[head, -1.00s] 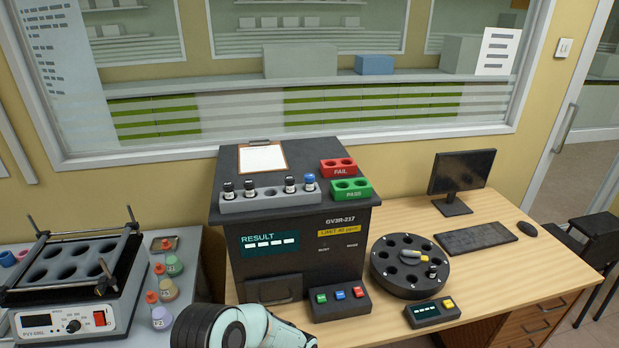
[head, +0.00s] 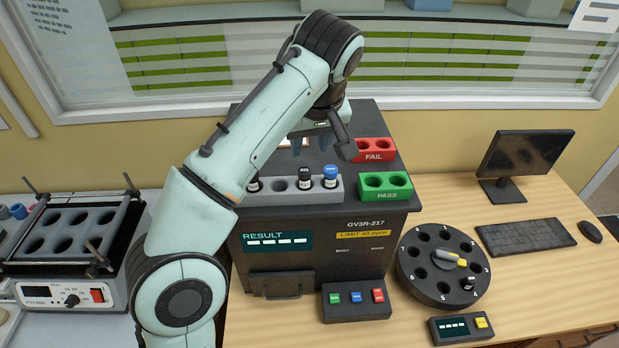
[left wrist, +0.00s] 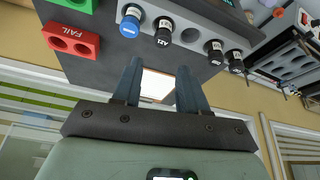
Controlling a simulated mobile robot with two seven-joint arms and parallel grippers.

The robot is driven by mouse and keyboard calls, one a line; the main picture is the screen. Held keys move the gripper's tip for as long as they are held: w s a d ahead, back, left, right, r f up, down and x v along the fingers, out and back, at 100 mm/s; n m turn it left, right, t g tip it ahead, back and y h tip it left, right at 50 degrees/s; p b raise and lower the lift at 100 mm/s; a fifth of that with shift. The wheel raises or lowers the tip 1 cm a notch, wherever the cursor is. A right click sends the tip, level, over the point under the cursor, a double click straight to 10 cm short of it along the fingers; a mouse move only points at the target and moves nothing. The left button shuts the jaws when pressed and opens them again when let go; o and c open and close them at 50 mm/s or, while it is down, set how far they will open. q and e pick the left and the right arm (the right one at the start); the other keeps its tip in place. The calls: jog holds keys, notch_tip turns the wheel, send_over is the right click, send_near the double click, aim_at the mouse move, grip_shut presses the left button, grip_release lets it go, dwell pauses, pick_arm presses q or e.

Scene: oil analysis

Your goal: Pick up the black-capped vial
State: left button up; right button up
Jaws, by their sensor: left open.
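A grey rack (head: 292,192) stands on top of the dark analyser. It holds a black-capped vial (head: 305,178) beside a blue-capped vial (head: 330,176), with an empty hole to the left. Another black-capped vial (head: 254,184) is partly hidden by my left arm. The left wrist view shows the blue-capped vial (left wrist: 130,22), a black-capped vial (left wrist: 163,32) next to it, and two more black-capped vials (left wrist: 213,51) past the empty hole. My left gripper (left wrist: 158,68) is open and empty, behind the rack, over the clipboard (left wrist: 155,86). My right gripper is out of view.
The red FAIL block (head: 374,150) and green PASS block (head: 385,186) sit just right of the rack, both with empty holes. A round carousel (head: 415,275) with a dark-capped vial (head: 468,283) stands on the wooden desk, near a monitor (head: 525,155) and keyboard (head: 525,237).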

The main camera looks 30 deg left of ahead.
pick_arm(q)
jog(key=b, duration=0.1)
send_over(304, 170)
jog(key=s+d, duration=0.1)
jog(key=s, duration=0.1)
jog(key=f, duration=0.4)
jog(key=shift+w+d+f, duration=0.15)
jog(key=shift+d+f, duration=0.05)
jog(key=shift+f, duration=0.05)
jog(key=shift+w+f, duration=0.35)
jog(key=b+x, duration=0.1)
jog(key=x, duration=0.1)
jog(key=b+x, duration=0.1)
jog(key=x, duration=0.2)
jog(key=shift+s+a, duration=0.1)
jog(key=shift+s, duration=0.15)
jog(key=shift+w, duration=0.1)
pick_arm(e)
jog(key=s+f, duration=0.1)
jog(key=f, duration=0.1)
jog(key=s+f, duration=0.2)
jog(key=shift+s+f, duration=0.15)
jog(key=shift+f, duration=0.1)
pick_arm(q)
grip_shut()
